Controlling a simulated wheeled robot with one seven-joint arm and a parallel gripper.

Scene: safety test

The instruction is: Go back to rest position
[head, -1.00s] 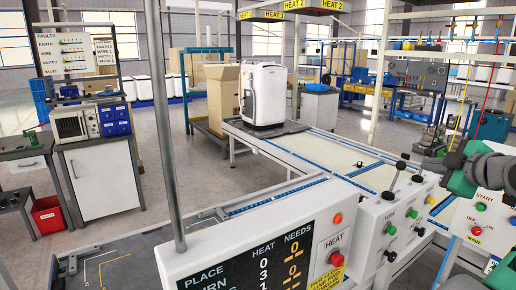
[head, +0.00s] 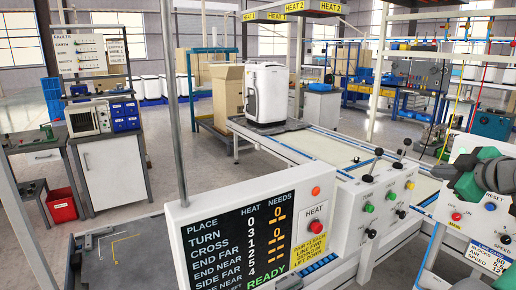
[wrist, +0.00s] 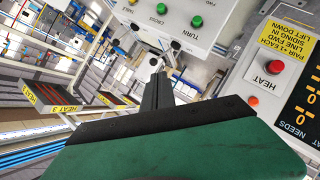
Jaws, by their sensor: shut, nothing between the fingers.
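My gripper (wrist: 158,88) shows in the wrist view as dark closed fingers in front of a green body, with nothing held between them. The fingers point toward the grey control box (wrist: 150,25) with its green buttons and small levers; the gap to it is hard to judge. In the head view my green and grey arm end is at the right edge, in front of a white button panel (head: 468,215) with a RESET label. The fingers cannot be made out clearly there.
A display board (head: 180,238) with a HEAT button stands at the front centre. A conveyor (head: 325,152) carries a white appliance (head: 266,92) behind it. A workbench (head: 105,150) and a red bin (head: 61,206) are at left. Open grey floor lies between.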

